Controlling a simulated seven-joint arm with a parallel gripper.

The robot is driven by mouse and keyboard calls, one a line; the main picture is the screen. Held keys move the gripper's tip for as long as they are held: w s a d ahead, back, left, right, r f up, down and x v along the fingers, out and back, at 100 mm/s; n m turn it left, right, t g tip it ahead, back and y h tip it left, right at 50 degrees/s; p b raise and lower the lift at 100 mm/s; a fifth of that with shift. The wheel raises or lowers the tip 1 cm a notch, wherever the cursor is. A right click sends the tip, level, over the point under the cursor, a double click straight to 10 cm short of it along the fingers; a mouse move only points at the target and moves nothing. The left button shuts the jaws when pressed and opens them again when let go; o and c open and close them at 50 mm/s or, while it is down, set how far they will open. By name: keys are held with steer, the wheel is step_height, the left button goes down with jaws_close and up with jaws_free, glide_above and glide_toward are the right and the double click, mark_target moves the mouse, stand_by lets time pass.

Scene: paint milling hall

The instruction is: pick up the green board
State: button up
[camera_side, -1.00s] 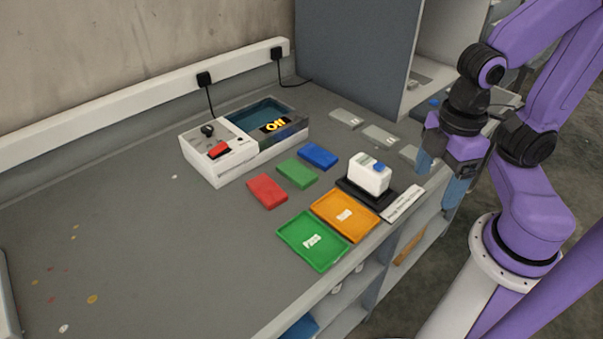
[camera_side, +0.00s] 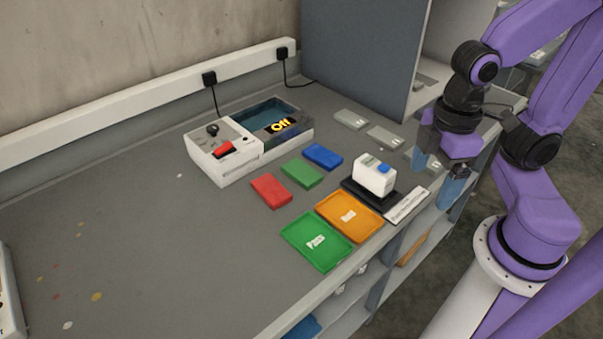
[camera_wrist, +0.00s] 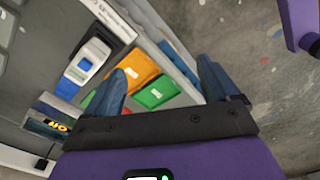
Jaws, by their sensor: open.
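The green board (camera_side: 302,174) is a small flat block lying on the grey bench, between a red board (camera_side: 271,190) and a blue board (camera_side: 322,156). My gripper (camera_side: 433,185) is open and empty, with blue fingers, at the right edge of the bench, well to the right of the board and apart from it. In the wrist view my gripper's fingers (camera_wrist: 160,68) are spread. A sliver of green (camera_wrist: 88,99) beside the left finger there may be the board, mostly hidden.
A green tray (camera_side: 336,256) and an orange tray (camera_side: 368,226) lie at the front edge. A white device (camera_side: 208,166) reading "Off" stands behind. The left bench is mostly clear.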

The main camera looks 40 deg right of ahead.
steer(key=w+a+r+m, duration=0.1)
steer(key=w+a+m, duration=0.15)
steer(key=w, duration=0.55)
steer(key=w+a+r+m, duration=0.15)
steer(key=w+m, duration=0.25)
steer(key=w, duration=0.4)
steer(key=m, duration=0.5)
glide_above(303, 172)
steer(key=f, duration=0.1)
step_height(303, 172, down, 18)
steer(key=shift+r, duration=0.1)
steer(key=c, duration=1.2)
